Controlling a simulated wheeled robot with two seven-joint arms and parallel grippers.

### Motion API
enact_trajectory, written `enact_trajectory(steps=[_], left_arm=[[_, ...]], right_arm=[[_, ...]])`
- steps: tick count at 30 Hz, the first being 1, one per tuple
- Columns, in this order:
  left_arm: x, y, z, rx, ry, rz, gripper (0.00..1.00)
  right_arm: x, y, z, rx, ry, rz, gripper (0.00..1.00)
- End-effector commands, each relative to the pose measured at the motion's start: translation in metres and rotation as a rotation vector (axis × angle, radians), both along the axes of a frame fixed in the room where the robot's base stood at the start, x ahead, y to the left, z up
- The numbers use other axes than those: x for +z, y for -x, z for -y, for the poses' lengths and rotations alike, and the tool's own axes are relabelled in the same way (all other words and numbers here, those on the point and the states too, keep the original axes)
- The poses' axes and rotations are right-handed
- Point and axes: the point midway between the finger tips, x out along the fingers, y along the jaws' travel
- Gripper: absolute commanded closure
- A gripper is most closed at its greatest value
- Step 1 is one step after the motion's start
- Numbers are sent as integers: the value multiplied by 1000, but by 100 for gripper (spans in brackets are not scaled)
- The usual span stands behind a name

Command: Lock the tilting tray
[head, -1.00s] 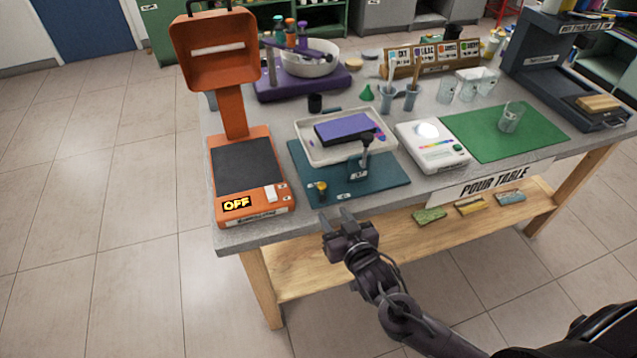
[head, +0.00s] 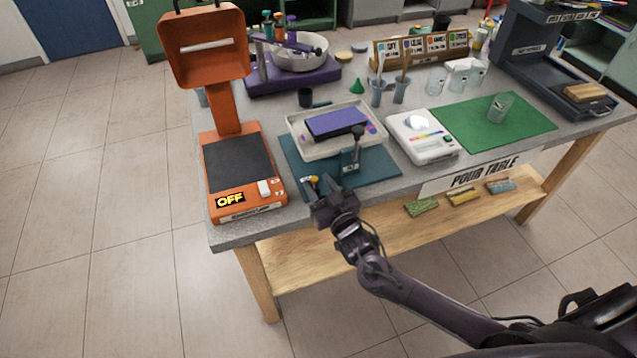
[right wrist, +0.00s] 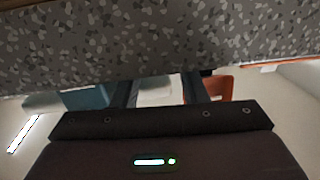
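The tilting tray is a white shallow tray (head: 297,148) on a teal base plate (head: 385,166), with a purple slab (head: 337,123) lying in it. A small post with a black-knobbed lever (head: 357,136) stands at the tray's front. A small yellow knob (head: 314,180) sits at the base's front left corner, partly hidden by my gripper. My right gripper (head: 322,186) is at the table's front edge, close to the yellow knob; contact cannot be told. In the right wrist view its two fingers (right wrist: 158,92) are apart with nothing visibly held. My left gripper is out of view.
An orange scale-like device (head: 243,202) reading OFF stands left of the base. A white instrument (head: 422,138) and a green mat (head: 530,124) are to the right. The speckled table edge (right wrist: 160,45) fills the top of the right wrist view. Floor at left is clear.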

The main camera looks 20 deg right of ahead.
Motion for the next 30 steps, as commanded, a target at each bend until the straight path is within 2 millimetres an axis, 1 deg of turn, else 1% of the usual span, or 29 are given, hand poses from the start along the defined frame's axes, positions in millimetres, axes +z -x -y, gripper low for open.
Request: enact_trajectory(steps=[3, 10, 11, 18, 20, 25, 30], left_arm=[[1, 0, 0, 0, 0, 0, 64], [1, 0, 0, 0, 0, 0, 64], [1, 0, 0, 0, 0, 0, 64], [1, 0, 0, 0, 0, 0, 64], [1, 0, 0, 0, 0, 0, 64], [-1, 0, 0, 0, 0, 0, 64], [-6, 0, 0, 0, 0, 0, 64]], right_arm=[[0, -6, -2, 1, -1, 0, 60], [0, -6, -2, 1, -1, -1, 60], [0, -6, -2, 1, -1, -1, 62], [0, -6, -2, 1, 0, -1, 93], [0, -6, -2, 1, 0, -1, 100], [-1, -7, -1, 28, 3, -1, 100], [-2, -8, -1, 152, 4, 1, 100]])
